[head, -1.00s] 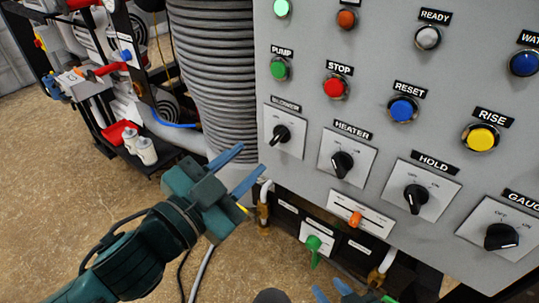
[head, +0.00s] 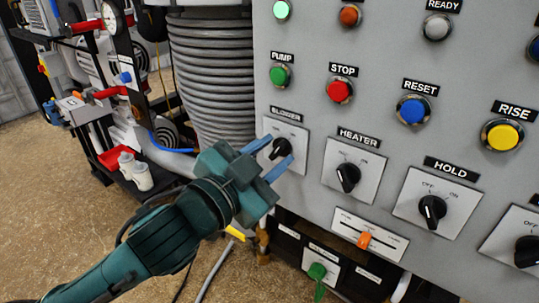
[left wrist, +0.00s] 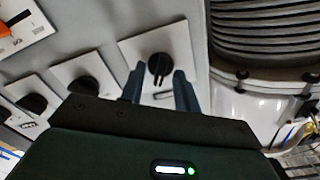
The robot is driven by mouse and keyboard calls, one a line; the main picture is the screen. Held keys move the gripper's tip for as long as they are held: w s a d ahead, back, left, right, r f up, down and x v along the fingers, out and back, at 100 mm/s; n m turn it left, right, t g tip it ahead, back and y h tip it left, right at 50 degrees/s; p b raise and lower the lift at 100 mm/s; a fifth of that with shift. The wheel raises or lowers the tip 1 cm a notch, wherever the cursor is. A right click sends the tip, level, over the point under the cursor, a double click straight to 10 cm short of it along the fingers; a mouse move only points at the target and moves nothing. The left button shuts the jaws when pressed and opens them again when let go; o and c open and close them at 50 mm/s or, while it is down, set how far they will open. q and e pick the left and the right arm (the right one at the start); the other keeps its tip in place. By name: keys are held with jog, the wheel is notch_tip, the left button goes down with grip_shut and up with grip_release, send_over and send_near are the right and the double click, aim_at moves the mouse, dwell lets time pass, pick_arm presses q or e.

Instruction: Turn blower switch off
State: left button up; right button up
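The blower switch is a black rotary knob (head: 281,148) on a white square plate (head: 298,133) under the BLOWER label, at the panel's left edge. My left gripper (head: 276,147) is open, its two blue fingers pointing at the knob, with the knob between the tips in the picture. In the left wrist view the knob (left wrist: 159,66) also shows between the spread fingertips (left wrist: 159,72), with gaps on both sides. I cannot tell whether the tips reach around it in depth. The fingers partly cover the plate, and its OFF/ON marks are not readable. My right gripper is not in view.
The HEATER knob (head: 348,177) and HOLD knob (head: 432,209) sit to the right. PUMP (head: 279,76) and STOP (head: 340,90) buttons are above. An orange slider (head: 365,240) is below. A grey ribbed hose (head: 212,85) stands close left of the panel.

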pick_arm(q)
grip_shut()
